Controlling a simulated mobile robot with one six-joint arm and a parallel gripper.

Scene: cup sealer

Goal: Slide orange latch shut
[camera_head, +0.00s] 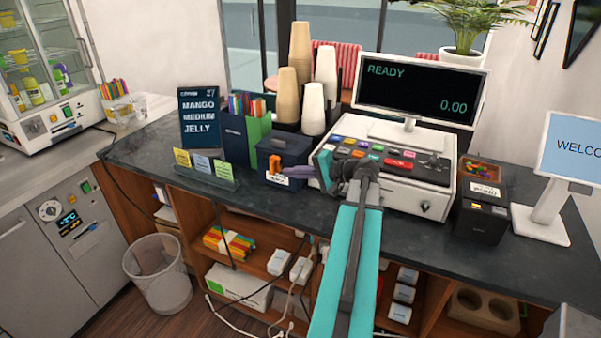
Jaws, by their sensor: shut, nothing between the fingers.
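The orange latch (274,164) is a small upright piece on the front of a dark lidded box (296,148) on the counter. A white label sits just below it. My gripper (289,171) is shut and empty, reaching in from the right in front of the box. Its tips are just right of the latch; I cannot tell whether they touch it. The gripper covers part of the box's front right, and the latch's exact position along its travel is too small to make out.
A cash register (400,165) stands right of the box, close behind my arm. Colored note cards (203,165) stand at the counter's front edge. A wire bin (158,272) is on the floor.

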